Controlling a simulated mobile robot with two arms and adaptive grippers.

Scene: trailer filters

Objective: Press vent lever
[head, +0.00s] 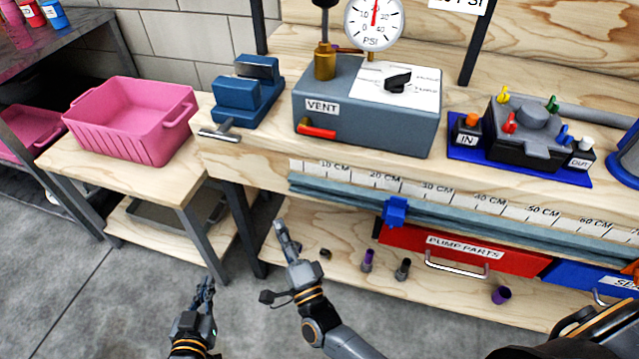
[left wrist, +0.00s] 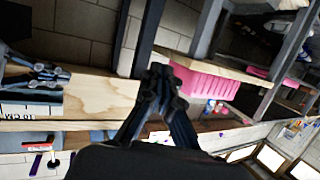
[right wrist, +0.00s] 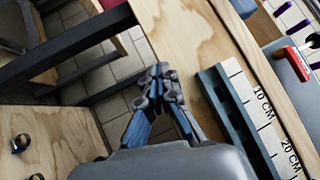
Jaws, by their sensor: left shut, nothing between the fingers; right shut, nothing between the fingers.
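The vent lever is a short red handle (head: 316,130) on the front of a grey box (head: 365,130), under a VENT label (head: 322,106). The red handle also shows at the right edge of the right wrist view (right wrist: 297,60). My right gripper (head: 281,228) is shut and empty, below the bench's front edge and lower left of the lever, apart from it. Its closed fingers show in the right wrist view (right wrist: 160,72). My left gripper (head: 207,285) is shut and empty, lower and further left, over the floor. Its fingers also show closed in the left wrist view (left wrist: 160,75).
A pressure gauge (head: 374,20) and black knob (head: 398,82) sit on the box. A blue vise (head: 247,92) stands left of it, its handle jutting forward. A ruler strip (head: 440,195) runs along the bench front. A pink bin (head: 130,120) stands on the left table.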

